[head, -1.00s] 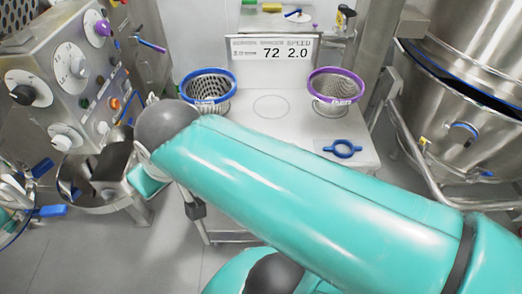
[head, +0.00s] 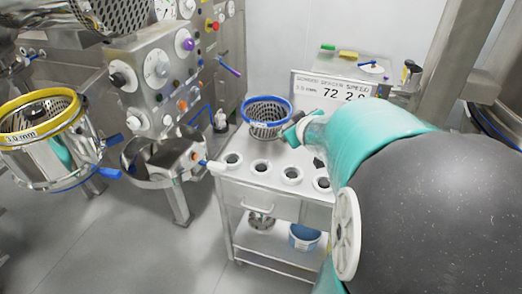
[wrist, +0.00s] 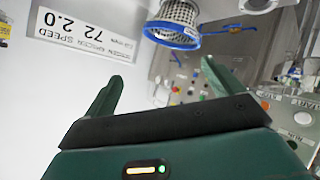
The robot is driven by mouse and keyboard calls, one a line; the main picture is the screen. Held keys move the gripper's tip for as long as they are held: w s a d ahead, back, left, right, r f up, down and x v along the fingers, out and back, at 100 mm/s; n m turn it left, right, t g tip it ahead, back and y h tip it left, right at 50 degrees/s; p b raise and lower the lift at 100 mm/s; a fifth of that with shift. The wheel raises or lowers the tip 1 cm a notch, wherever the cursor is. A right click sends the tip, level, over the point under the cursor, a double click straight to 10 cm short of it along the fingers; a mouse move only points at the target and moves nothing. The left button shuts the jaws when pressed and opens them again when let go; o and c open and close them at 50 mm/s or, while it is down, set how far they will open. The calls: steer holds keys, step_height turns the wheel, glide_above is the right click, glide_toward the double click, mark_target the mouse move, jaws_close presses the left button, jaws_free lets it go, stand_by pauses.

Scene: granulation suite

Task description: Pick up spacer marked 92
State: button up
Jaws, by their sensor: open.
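Several white rings with dark centres, likely the spacers, line the front of the white cart top in the head view: the leftmost (head: 232,168), a second (head: 260,174), a third (head: 291,182) and another partly behind my arm (head: 321,190). No markings on them are legible, so I cannot tell which is 92. My gripper (wrist: 160,85) is open and empty in the wrist view, its two green fingers apart. In the head view my arm covers the cart's right side.
A blue-rimmed screen basket (head: 266,124) stands behind the rings; the wrist view also shows it (wrist: 172,36). A sign (head: 330,88) reads 72 and 2.0. A control panel machine (head: 150,90) stands left, with a yellow-rimmed screen (head: 40,140) nearer. The lower shelf holds a blue container (head: 304,238).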

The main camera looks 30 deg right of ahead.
mark_target(285, 171)
steer(key=s+d+f+y, duration=0.2)
steer(key=s+f, duration=0.1)
steer(key=f, duration=0.2)
steer(key=s+d+f+n+y, duration=0.1)
steer(key=s+d+f+y, duration=0.1)
steer(key=f, duration=0.3)
steer(key=s+d+f+n+t+y, duration=0.1)
steer(key=s+d+f+y, duration=0.1)
steer(key=s+f+y, duration=0.2)
steer(key=shift+s+f, duration=0.45)
steer(key=shift+f, duration=0.05)
steer(key=shift+s+f+y, duration=0.15)
steer(key=shift+f+y, duration=0.15)
steer(key=shift+y, duration=0.1)
steer(key=shift+w+a+f, duration=0.2)
steer(key=x, duration=1.3)
steer(key=shift+w+r, duration=0.1)
steer(key=shift+r, duration=0.2)
steer(key=c, duration=1.2)
steer(key=shift+o, duration=0.2)
steer(key=shift+r, duration=0.15)
